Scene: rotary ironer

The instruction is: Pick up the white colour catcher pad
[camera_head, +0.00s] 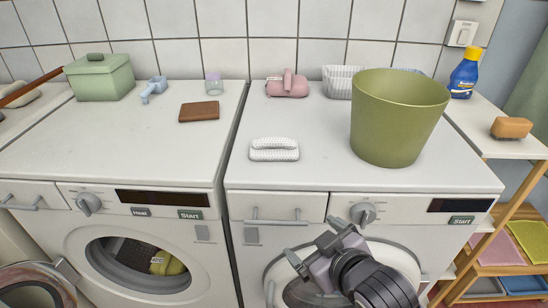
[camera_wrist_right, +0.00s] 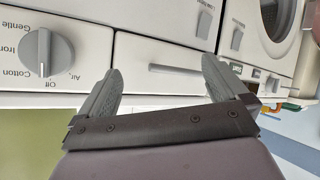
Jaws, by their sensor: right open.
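The white colour catcher pad (camera_head: 274,150) looks like a ribbed white pad with a raised loop on top. It lies flat near the front of the right machine's white top, left of the green bucket. My right gripper (camera_head: 314,240) is open and empty, in front of the right machine, below and a little right of the pad. In the right wrist view its two fingers (camera_wrist_right: 160,66) are spread apart, with the machine fronts behind them. The pad does not show in that view. My left gripper is not in view.
The tall green bucket (camera_head: 395,125) stands right of the pad. A pink object (camera_head: 287,87) and a white basket (camera_head: 341,83) are behind. A brown block (camera_head: 199,111) lies on the left machine. The right machine's knob (camera_head: 363,213) is close to my gripper. The top around the pad is clear.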

